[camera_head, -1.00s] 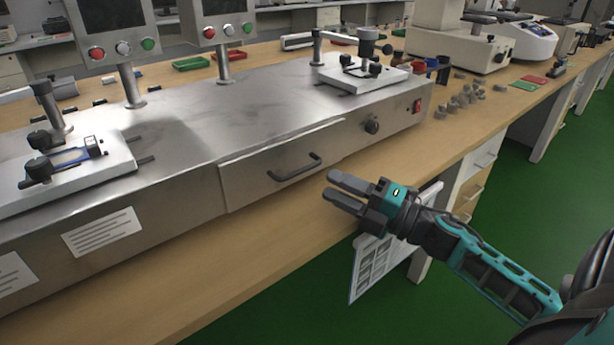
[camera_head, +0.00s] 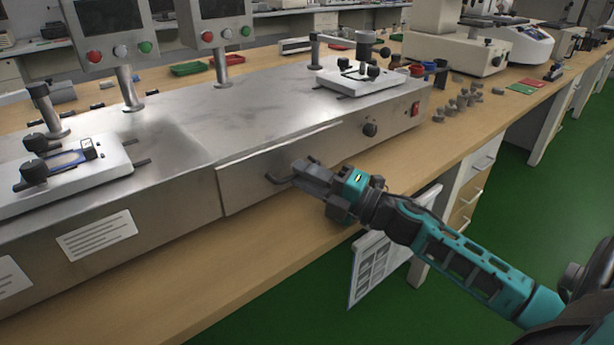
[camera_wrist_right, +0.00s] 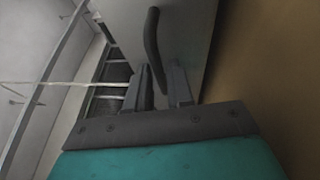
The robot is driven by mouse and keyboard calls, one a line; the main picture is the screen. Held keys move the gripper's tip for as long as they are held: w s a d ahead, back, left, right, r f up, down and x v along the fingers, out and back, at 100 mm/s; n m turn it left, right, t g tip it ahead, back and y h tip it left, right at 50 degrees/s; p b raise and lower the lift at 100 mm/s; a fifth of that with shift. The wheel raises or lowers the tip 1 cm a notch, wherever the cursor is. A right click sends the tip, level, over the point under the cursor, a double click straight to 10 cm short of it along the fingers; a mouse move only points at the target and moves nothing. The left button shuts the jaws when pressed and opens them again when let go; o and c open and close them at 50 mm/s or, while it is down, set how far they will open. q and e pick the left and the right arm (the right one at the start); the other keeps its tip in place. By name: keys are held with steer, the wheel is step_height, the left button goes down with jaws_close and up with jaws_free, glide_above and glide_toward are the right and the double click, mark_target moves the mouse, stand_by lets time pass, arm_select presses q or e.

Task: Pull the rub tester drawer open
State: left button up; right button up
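The rub tester (camera_head: 190,125) is a long metal housing on the wooden bench. Its drawer front (camera_head: 240,188) is a flat metal panel, roughly in line with the housing face. The dark bar handle (camera_head: 277,180) shows only at its left end in the head view; my right gripper (camera_head: 305,168) covers the rest. In the right wrist view the handle (camera_wrist_right: 152,45) passes between the two fingertips of my right gripper (camera_wrist_right: 160,72). The fingers are close on both sides of it and look shut on it. My left gripper is not in view.
A knob (camera_head: 370,129) and red switch (camera_head: 415,109) sit right of the drawer. The bench top (camera_head: 262,235) in front is bare. A white printed sheet (camera_head: 380,262) hangs at the bench edge below my right arm. Small grey weights (camera_head: 463,101) stand further right.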

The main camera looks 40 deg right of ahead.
jaws_close()
stand_by(1.1)
